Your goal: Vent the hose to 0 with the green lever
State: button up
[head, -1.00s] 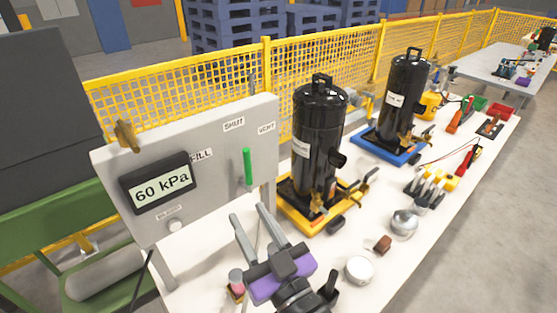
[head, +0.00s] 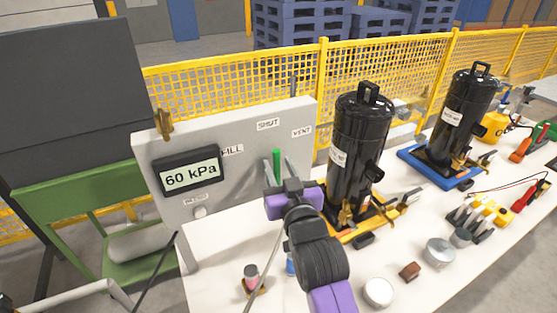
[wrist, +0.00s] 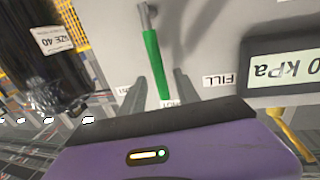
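The green lever (head: 276,156) stands upright on the grey panel (head: 232,128), pointing towards the SHUT label (head: 268,124). The VENT label (head: 301,132) is to its right and the FILL label (head: 232,150) to its left. The display (head: 190,175) reads 60 kPa. My gripper (head: 279,170) is at the panel, its fingers open on either side of the lever. In the wrist view, the lever (wrist: 156,62) lies between the two fingers (wrist: 160,82), with a gap visible on each side. The lever's lower part is hidden by my gripper in the head view.
A black tank (head: 358,140) on a yellow base stands close to the right of the panel. A second black tank (head: 465,115) is on a blue base.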

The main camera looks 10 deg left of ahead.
jog(key=shift+x, duration=1.1)
grip_shut()
dwell(0.7)
